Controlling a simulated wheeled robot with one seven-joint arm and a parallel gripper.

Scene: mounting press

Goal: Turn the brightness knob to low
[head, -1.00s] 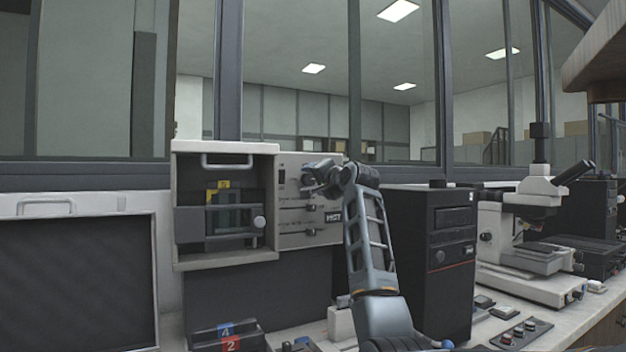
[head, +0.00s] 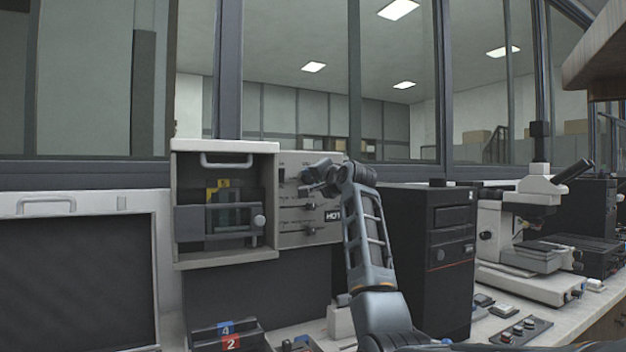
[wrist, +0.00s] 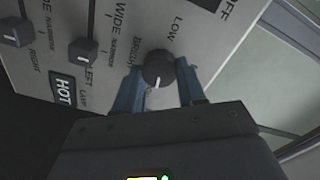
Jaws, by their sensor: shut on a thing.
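The brightness knob (wrist: 158,70) is round and black with a pale pointer line, on the press's light grey control panel (head: 290,236). In the wrist view, the word LOW stands above it and BRIGHT to its left. The pointer line runs toward the lower edge of the wrist picture, away from LOW. My gripper (wrist: 160,82) has its two blue fingers on either side of the knob and is shut on it. In the head view my gripper (head: 313,178) is at the panel's upper part, and the knob is hidden behind it.
Slider switches (wrist: 82,50) sit beside the knob on the panel, near a HOT label (wrist: 66,90). A black computer tower (head: 432,260) stands close to the right of my arm. A microscope (head: 540,225) is further right. The press's open chamber (head: 222,262) is to the left.

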